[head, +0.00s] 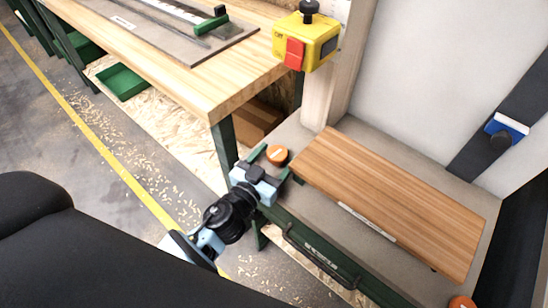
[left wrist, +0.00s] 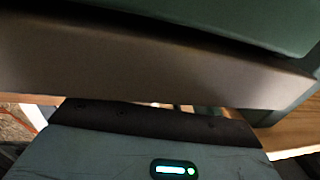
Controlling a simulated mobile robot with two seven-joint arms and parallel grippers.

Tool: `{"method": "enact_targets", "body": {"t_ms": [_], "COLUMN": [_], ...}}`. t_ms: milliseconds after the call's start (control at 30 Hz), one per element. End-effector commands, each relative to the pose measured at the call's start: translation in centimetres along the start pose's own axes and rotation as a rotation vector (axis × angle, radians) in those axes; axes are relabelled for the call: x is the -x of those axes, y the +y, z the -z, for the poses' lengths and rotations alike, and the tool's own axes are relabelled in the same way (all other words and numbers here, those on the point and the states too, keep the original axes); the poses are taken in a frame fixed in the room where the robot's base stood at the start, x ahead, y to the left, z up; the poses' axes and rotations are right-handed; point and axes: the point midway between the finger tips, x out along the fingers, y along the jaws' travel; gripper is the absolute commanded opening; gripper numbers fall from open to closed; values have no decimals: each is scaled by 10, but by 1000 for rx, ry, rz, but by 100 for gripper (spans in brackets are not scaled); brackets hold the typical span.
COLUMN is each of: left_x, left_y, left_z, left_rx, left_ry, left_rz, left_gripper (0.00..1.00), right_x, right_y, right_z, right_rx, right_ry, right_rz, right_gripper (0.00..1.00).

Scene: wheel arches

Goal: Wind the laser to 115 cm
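A yellow box (head: 320,48) with a red switch and a black knob on top is mounted on the pale wooden post; it looks like the laser, but I cannot be sure. A blue and white piece (head: 506,126) with a black knob sits on a dark slanting rail at the right. No height reading is legible. My left gripper (head: 275,163) is below the yellow box and well apart from it. The left wrist view shows only my gripper body and blurred close surfaces. My right gripper is not visible.
A wooden board (head: 395,200) lies on the grey bench top, above a green front with a dark handle. A wooden workbench (head: 225,85) stands at upper left. The floor has shavings and a yellow line.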

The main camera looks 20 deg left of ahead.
Motion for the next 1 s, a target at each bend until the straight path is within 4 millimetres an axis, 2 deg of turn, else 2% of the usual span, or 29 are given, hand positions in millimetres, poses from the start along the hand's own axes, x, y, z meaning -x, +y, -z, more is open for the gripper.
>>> {"method": "enact_targets", "body": {"t_ms": [33,333,667,1000], "left_x": [0,0,0,-2], "left_y": [0,0,-2,-7], "left_z": [0,0,2,4], "left_rx": [0,0,-2,-8], "left_ry": [0,0,0,1], "left_rz": [0,0,-51,-291], "left_gripper": [61,23,23,23], "right_x": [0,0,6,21], "right_y": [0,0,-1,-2], "right_z": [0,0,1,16], "right_rx": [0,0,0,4], "right_ry": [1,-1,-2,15], "right_rz": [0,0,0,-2], "right_gripper": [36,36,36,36]}}
